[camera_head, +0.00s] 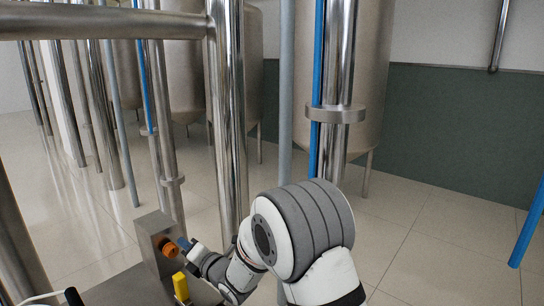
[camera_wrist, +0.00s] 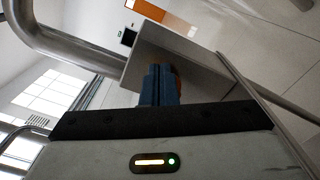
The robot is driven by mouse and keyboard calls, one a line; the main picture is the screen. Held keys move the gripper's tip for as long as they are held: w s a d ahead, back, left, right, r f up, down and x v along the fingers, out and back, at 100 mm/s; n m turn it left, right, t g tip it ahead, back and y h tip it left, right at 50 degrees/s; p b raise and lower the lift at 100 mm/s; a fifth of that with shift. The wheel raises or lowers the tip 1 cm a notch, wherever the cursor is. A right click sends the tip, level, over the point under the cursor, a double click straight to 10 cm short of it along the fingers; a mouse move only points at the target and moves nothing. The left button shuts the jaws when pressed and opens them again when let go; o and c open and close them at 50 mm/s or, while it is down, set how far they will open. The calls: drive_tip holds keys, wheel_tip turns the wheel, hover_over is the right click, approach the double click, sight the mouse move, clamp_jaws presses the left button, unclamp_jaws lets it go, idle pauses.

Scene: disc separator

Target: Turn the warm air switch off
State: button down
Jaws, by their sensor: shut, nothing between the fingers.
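A grey metal box (camera_head: 155,238) stands at the lower left of the head view, with an orange knob (camera_head: 170,248) on the side facing my gripper. It looks like the switch, but I see no readable label. My gripper (camera_head: 186,246) is shut and empty, its blue fingertips right at the knob; whether they touch it I cannot tell. In the wrist view the shut blue fingers (camera_wrist: 158,84) point at the box (camera_wrist: 190,58) and hide most of the knob. The knob's setting cannot be made out.
A yellow part (camera_head: 181,287) sticks up just below my gripper. Steel pipes (camera_head: 226,120) rise close behind the arm, and a horizontal rail (camera_head: 100,22) crosses above. Large tanks (camera_head: 370,70) stand behind. Tiled floor (camera_head: 430,240) is open at the right.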

drive_tip(key=b+v, duration=0.2)
drive_tip(key=v, duration=0.4)
drive_tip(key=shift+b, duration=0.4)
drive_tip(key=s+d+r+m+h+p, duration=0.1)
drive_tip(key=d+r+m+h+p, duration=0.35)
drive_tip(key=d+m, duration=0.5)
drive_tip(key=s+d+r+m+h+p, duration=0.1)
drive_tip(key=d+r+m+h+p, duration=0.45)
drive_tip(key=d, duration=0.65)
drive_tip(key=s+d+r+m+g+h+p, duration=0.2)
drive_tip(key=s+d+m+g, duration=0.2)
drive_tip(key=s+m, duration=0.5)
drive_tip(key=s+d+r+m+g+h+p, duration=0.1)
drive_tip(key=s+d+m+g, duration=0.4)
drive_tip(key=s, duration=0.9)
drive_tip(key=d+r+m+p, duration=0.1)
drive_tip(key=d+m+p, duration=0.1)
drive_tip(key=m, duration=0.3)
drive_tip(key=shift+s+d+r+h, duration=0.2)
drive_tip(key=shift+d+h, duration=0.2)
drive_tip(key=shift+d, duration=0.25)
